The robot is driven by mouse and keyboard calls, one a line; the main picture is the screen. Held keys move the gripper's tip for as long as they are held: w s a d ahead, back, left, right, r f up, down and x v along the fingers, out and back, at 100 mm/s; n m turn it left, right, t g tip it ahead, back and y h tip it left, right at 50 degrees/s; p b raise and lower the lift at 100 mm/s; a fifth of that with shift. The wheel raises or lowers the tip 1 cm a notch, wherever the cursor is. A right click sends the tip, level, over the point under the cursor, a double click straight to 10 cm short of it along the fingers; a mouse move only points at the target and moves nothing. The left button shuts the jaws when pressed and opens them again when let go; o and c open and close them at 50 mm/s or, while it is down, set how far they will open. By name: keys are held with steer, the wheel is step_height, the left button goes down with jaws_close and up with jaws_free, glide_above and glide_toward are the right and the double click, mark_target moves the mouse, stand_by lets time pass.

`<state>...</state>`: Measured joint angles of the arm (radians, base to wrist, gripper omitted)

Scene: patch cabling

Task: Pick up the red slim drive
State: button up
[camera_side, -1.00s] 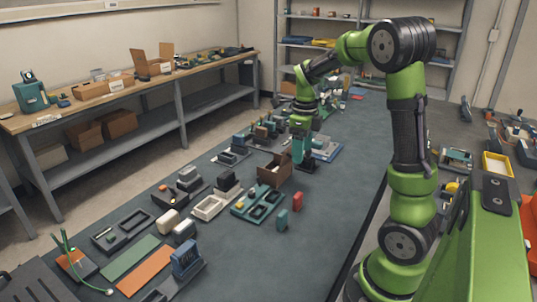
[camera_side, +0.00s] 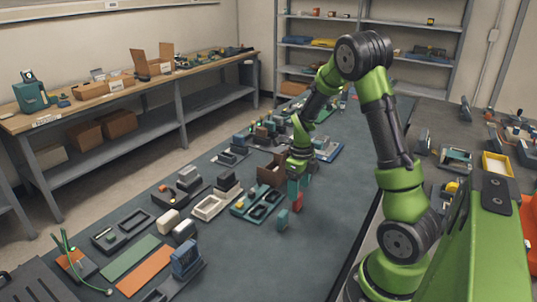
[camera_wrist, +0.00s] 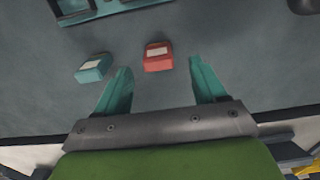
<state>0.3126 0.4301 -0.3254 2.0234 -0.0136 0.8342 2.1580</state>
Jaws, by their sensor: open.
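The red slim drive (camera_side: 298,203) stands on the dark grey bench top in the side view, right under my gripper (camera_side: 298,187), which partly covers it. In the wrist view the red slim drive (camera_wrist: 158,57) has a pale label on top and lies between the lines of the two teal fingers, a little beyond their tips. My gripper (camera_wrist: 159,66) is open and empty. I cannot tell from these views whether a finger touches the drive.
A teal block (camera_side: 282,219) of similar size stands just left of the drive; it also shows in the wrist view (camera_wrist: 94,67). A teal tray (camera_side: 262,203) and a brown box (camera_side: 270,170) are close by on the left.

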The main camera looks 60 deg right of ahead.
mark_target(298, 202)
step_height(298, 202, down, 4)
steer(key=shift+a+f, duration=0.1)
steer(key=shift+f, duration=0.05)
steer(key=shift+c, duration=0.4)
steer(key=c, duration=1)
steer(key=shift+c, duration=0.3)
